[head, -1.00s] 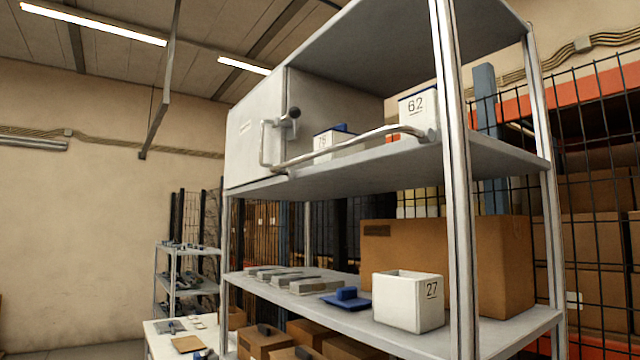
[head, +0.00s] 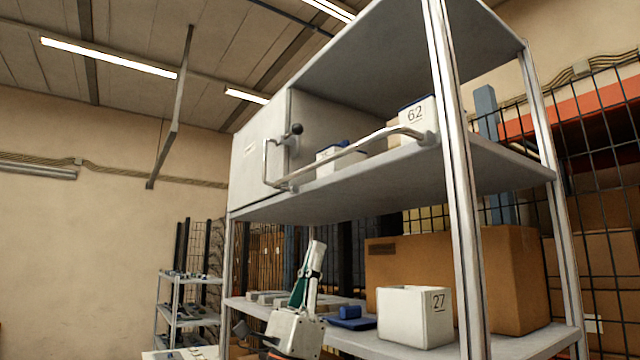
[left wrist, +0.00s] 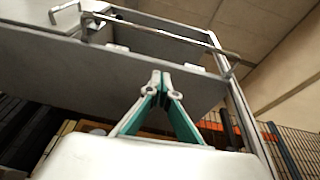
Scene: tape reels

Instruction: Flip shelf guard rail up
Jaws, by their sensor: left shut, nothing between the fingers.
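The pale metal guard rail (head: 350,150) runs along the front of the upper shelf (head: 400,170), low at its left end and higher at its right mount. It also crosses the top of the left wrist view (left wrist: 150,30). A bent handle with a dark knob (head: 296,129) stands by the cabinet at its left. My left gripper (head: 317,246), with green-lined fingers, points up below the shelf, apart from the rail. In the left wrist view its fingertips (left wrist: 161,75) meet with nothing between them, in front of the shelf's underside. My right gripper is not in view.
White bins, one marked 62 (head: 414,114), stand behind the rail. The lower shelf holds a white bin marked 27 (head: 412,318), a blue part (head: 350,318) and a cardboard box (head: 510,270). A shelf post (head: 455,150) stands at right. Open room lies left of the shelf.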

